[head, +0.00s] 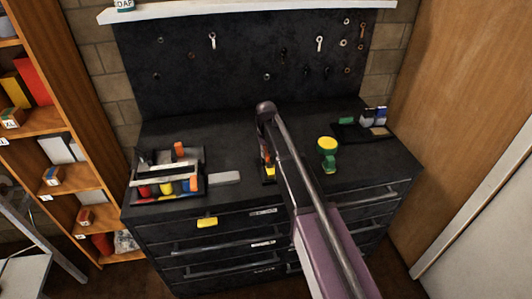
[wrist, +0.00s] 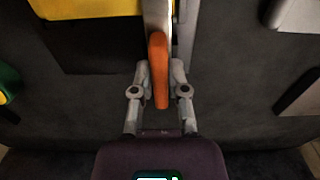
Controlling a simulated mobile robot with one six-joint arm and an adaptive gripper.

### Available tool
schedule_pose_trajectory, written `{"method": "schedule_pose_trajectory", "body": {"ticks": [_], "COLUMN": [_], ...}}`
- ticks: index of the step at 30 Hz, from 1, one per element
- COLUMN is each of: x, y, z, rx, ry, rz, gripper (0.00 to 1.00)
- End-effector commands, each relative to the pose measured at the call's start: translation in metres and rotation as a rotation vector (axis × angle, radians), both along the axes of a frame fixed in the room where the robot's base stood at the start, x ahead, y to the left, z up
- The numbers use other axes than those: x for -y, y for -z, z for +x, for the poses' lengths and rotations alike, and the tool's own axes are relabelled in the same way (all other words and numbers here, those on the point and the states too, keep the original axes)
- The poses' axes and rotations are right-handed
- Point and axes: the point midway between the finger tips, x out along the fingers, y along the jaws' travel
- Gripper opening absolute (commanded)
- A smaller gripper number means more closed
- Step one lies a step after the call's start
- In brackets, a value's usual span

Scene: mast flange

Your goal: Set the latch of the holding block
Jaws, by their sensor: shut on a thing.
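The latch is an orange lever (wrist: 158,75) in the wrist view, standing along a silver upright part (wrist: 157,14) of the holding block. My gripper (wrist: 161,72) has its two grey fingers on either side of the lever, closed on it. A yellow part (wrist: 95,8) and a dark base (wrist: 90,52) lie beside the silver part. In the head view the holding block (head: 269,178) stands on the black cabinet top, partly hidden behind my arm. My fingers and their hold on the lever are hidden there.
A green and yellow object (head: 327,150) stands right of my arm. A tool tray (head: 165,198) with coloured items and a grey block (head: 225,179) are at left. A dark tray (head: 350,132) with small containers is at back right. A pegboard (head: 235,55) rises behind.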

Motion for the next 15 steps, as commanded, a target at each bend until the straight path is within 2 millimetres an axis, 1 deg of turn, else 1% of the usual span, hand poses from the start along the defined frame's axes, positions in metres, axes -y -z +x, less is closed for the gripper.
{"method": "schedule_pose_trajectory", "body": {"ticks": [8,15], "x": [-0.0011,-0.0008], "y": [0.0002,0.0003], "z": [-0.0008,-0.0006], "rx": [-0.001,-0.002], "ry": [-0.140,-0.339], "rz": [0.004,0.004], "gripper": [0.00,0.00]}}
